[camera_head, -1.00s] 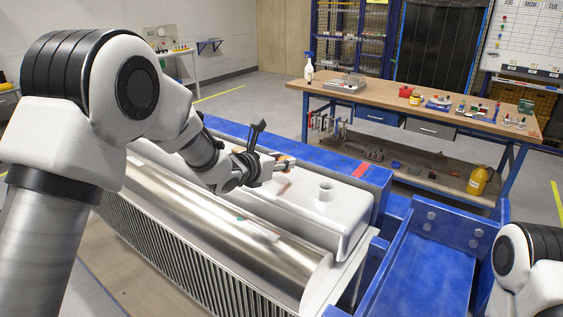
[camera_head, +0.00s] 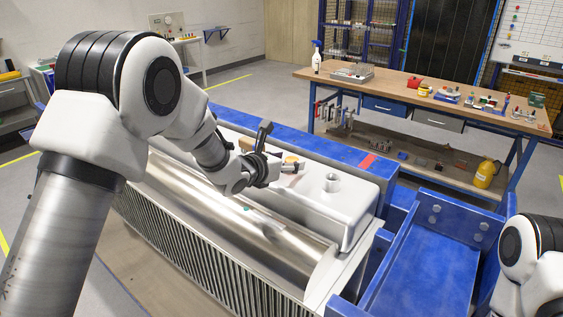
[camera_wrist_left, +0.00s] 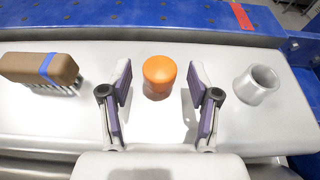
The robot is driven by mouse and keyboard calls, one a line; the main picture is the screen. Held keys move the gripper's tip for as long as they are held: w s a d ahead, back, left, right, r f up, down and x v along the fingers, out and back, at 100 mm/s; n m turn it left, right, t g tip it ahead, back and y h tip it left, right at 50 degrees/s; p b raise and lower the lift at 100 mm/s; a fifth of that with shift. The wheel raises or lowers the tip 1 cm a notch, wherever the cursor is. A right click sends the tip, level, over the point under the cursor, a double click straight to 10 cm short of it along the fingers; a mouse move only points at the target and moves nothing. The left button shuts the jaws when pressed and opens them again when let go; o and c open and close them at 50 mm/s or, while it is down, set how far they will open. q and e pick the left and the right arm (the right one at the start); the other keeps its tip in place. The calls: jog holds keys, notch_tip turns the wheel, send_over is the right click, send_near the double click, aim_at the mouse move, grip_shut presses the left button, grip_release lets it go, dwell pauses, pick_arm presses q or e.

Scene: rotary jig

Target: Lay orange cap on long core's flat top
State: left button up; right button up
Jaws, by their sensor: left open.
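The orange cap (camera_wrist_left: 158,74) stands on a long, pale, flat-topped metal body (camera_wrist_left: 200,140). In the head view the cap (camera_head: 291,158) is partly hidden by my left gripper (camera_head: 283,152). In the left wrist view that gripper (camera_wrist_left: 160,98) is open. Its two fingers are on either side of the cap, nearer the camera, with a gap on each side; nothing is held. The pale body (camera_head: 352,200) lies behind a long shiny rounded metal piece (camera_head: 190,195). I cannot tell for sure which of the two is the long core. My right gripper is out of view.
A short open neck (camera_wrist_left: 256,85) rises from the pale body right of the cap. A brown brush (camera_wrist_left: 40,69) with a blue band lies to the left. A blue rail (camera_head: 300,150) runs behind. A blue trough (camera_head: 425,270) and a workbench (camera_head: 430,98) are to the right.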

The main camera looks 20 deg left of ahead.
pick_arm(q)
jog(key=shift+s+a+r, duration=0.15)
jog(key=shift+s, duration=0.05)
jog(key=b+v, duration=0.4)
jog(key=v, duration=0.7)
jog(key=shift+s, duration=0.2)
